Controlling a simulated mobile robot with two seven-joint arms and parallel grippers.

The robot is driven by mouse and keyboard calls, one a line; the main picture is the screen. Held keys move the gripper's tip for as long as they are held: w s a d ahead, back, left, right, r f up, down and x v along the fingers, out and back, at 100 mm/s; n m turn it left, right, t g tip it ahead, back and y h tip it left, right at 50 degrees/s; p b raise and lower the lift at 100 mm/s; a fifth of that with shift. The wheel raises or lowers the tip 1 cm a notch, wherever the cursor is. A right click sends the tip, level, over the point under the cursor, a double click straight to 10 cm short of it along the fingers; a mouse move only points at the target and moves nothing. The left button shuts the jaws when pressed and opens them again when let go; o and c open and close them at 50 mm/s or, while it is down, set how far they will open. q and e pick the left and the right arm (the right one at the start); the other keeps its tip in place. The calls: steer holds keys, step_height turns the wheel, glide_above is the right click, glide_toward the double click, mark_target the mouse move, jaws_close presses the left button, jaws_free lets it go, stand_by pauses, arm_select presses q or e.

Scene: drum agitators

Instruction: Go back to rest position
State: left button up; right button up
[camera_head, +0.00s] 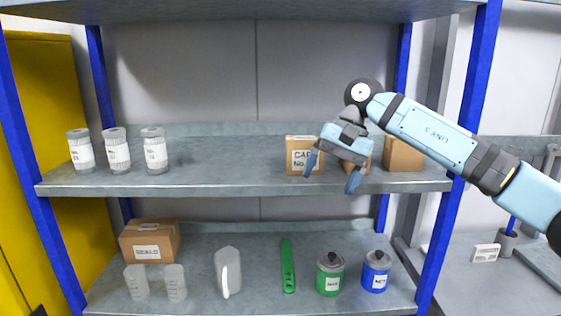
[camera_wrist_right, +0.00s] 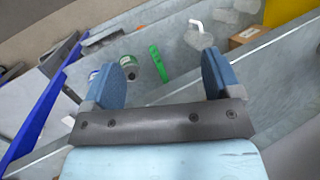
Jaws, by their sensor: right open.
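My right gripper (camera_head: 332,174) is open and empty in the head view. It hangs in front of the middle shelf's front edge, with its fingers pointing down. Its wrist partly hides a cardboard box (camera_head: 303,157) and another box behind it. In the right wrist view, the two blue fingers of my right gripper (camera_wrist_right: 165,80) are wide apart with nothing between them. Beyond them show the green tool (camera_wrist_right: 159,63) and the green-labelled jar (camera_wrist_right: 130,68). My left gripper is in neither view.
The blue-posted rack has a middle shelf (camera_head: 230,183) with several white-labelled bottles (camera_head: 117,152) at left and a box (camera_head: 403,155) at right. The lower shelf holds a box (camera_head: 150,241), beakers (camera_head: 175,283), a pitcher (camera_head: 228,272), and a blue jar (camera_head: 376,272). A yellow cabinet (camera_head: 55,150) stands left.

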steer(key=s+a+f+m+t+y, duration=0.2)
steer(key=s+a+f+m+y, duration=0.3)
steer(key=f+m+y, duration=0.55)
steer(key=s+a+f+m+t+y, duration=0.1)
steer(key=s+a+f+m+y, duration=0.6)
steer(key=m, duration=0.6)
steer(key=s+d+f+m+t+h, duration=0.2)
steer(key=d+f+m+t+h, duration=0.65)
steer(key=m, duration=0.75)
steer(key=s+d+f+m+t+h, duration=0.2)
steer(key=d+f+m+t+h, duration=0.25)
steer(key=f+m+t, duration=0.85)
steer(key=s+d+f+m+g+h, duration=0.2)
steer(key=s+d+f+m+g, duration=0.2)
steer(key=s+f+m+g, duration=0.1)
steer(key=s+d+f+m+g+h, duration=0.3)
steer(key=s+d+f+m+g, duration=0.2)
steer(key=s+f+m, duration=0.3)
steer(key=s+m+g, duration=0.1)
steer(key=s+m, duration=0.1)
steer(key=s, duration=0.2)
steer(key=shift+d+h, duration=0.15)
steer(key=shift+h, duration=0.2)
steer(key=shift+s+m, duration=0.1)
steer(key=shift+m, duration=0.15)
